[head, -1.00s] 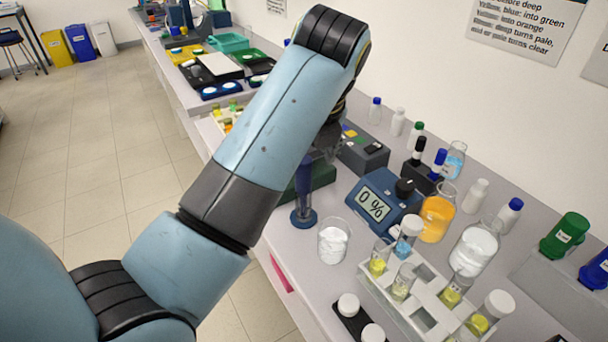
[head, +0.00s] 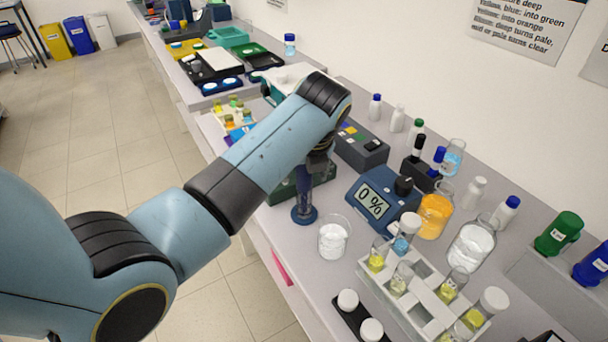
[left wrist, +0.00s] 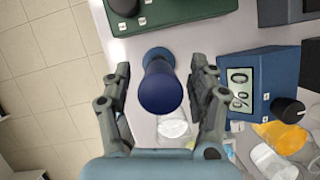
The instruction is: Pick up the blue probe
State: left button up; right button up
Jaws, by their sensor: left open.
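A tall dark blue upright piece with a round foot (head: 304,206) stands on the bench, partly covered by my left arm. In the left wrist view this blue piece (left wrist: 161,92) is between the fingers, seen from above, with a gap on each side. My left gripper (left wrist: 160,82) is open and empty; in the head view it (head: 318,160) hangs over the piece, partly hidden by my arm. A blue-topped stick (head: 438,158) stands beside a black one in a black holder. I cannot tell which blue thing is the probe. My right gripper is out of view.
Right of the upright piece are a beaker of white powder (head: 333,240) and a blue meter reading 0% (head: 378,203). A white rack (head: 428,310) holds several vials. A dark green box (head: 325,178) stands close behind. Bottles line the wall.

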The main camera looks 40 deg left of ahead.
pick_arm(q)
jog(key=shift+d, duration=0.1)
jog(key=c, duration=1)
jog(key=shift+r, duration=0.1)
jog(key=shift+c, duration=0.2)
